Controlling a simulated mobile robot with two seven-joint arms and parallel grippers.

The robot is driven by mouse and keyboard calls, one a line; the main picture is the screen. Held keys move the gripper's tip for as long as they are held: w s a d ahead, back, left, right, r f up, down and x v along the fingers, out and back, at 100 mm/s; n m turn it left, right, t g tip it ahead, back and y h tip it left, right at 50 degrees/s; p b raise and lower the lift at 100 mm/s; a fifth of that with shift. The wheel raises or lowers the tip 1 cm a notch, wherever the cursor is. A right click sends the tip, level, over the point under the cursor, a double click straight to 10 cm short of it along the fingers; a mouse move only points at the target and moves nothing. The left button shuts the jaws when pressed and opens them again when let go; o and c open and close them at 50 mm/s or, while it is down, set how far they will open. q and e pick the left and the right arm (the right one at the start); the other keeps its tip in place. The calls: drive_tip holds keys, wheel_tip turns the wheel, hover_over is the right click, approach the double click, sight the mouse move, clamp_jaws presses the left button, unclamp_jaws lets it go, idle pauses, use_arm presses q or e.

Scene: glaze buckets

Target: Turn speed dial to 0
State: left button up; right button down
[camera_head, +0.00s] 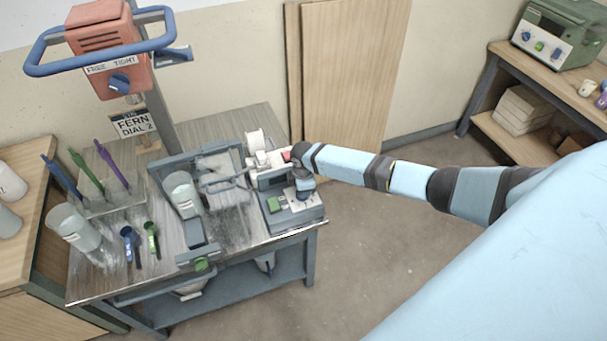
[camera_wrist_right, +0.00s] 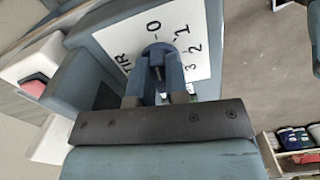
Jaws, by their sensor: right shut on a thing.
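The speed dial is a blue knob (camera_wrist_right: 157,50) in the right wrist view, on a white plate (camera_wrist_right: 192,24) marked 0, 1, 2, 3. My right gripper (camera_wrist_right: 155,74) is shut on this knob, with one finger on each side. The fingers hide part of the knob, and I cannot tell which mark it points to. In the head view my right gripper (camera_head: 303,188) reaches down onto the grey-blue control box (camera_head: 298,217) at the table's right end. My left gripper is not in view.
A green button (camera_head: 273,205) sits beside the dial. A grey bucket (camera_head: 182,194) stands in the machine's frame to the left. A red button (camera_wrist_right: 34,86) on a white housing is close to the gripper. An orange box with a blue loop handle (camera_head: 104,45) hangs above the table.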

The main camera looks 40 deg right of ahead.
drive_tip(key=c, duration=1.1)
unclamp_jaws()
wheel_tip(320, 180, up, 14)
drive_tip(key=shift+f, duration=0.1)
drive_tip(key=s+a+f+m+t+y, duration=0.2)
drive_tip(key=s+a+f, duration=0.35)
drive_tip(key=a, duration=0.25)
drive_tip(key=s+a+f+m+t+y, duration=0.1)
drive_tip(key=s+a+f+t+y, duration=0.2)
drive_tip(key=s+a, duration=0.4)
drive_tip(key=s+r+m+t, duration=0.1)
drive_tip(key=s+m+t, duration=0.1)
drive_tip(key=s, duration=0.2)
drive_tip(key=s+a+r+m+t+h, duration=0.1)
drive_tip(key=s+m+t, duration=0.1)
drive_tip(key=s, duration=0.3)
drive_tip(key=s+a+r+m+t+p, duration=0.1)
drive_tip(key=s+m+t, duration=0.1)
drive_tip(key=s, duration=0.3)
drive_tip(key=shift+s+a+r+m+h, duration=0.2)
drive_tip(key=shift+m+h, duration=0.2)
drive_tip(key=shift+m, duration=0.3)
